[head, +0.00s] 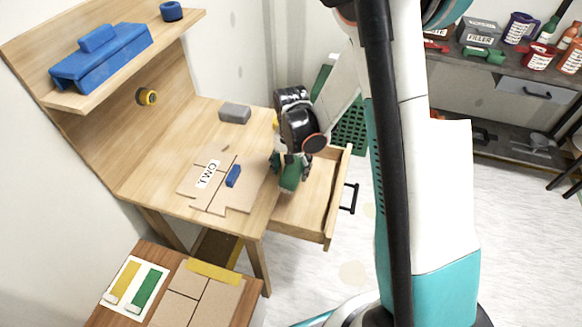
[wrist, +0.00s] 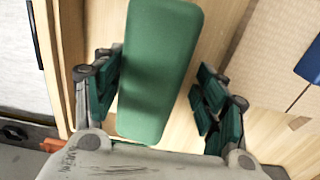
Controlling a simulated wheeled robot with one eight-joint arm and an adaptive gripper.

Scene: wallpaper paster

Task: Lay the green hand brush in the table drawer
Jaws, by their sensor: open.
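The green hand brush (wrist: 158,70) shows in the wrist view as a long green block between the two fingers of my gripper (wrist: 160,100). The fingers are open, with a gap on the right side; on the left they are close to the brush. In the head view my gripper (head: 290,163) is over the inner part of the open table drawer (head: 318,205), with the brush (head: 291,179) at its fingers. I cannot tell whether the brush touches the drawer floor. The drawer is pulled out to the right and has a black handle (head: 350,197).
The table top (head: 160,180) holds cardboard sheets (head: 215,190), a small blue block (head: 233,176) and a grey block (head: 235,112). A lower table (head: 255,290) with a color card stands in front. A grey shelf with cans is at the back right.

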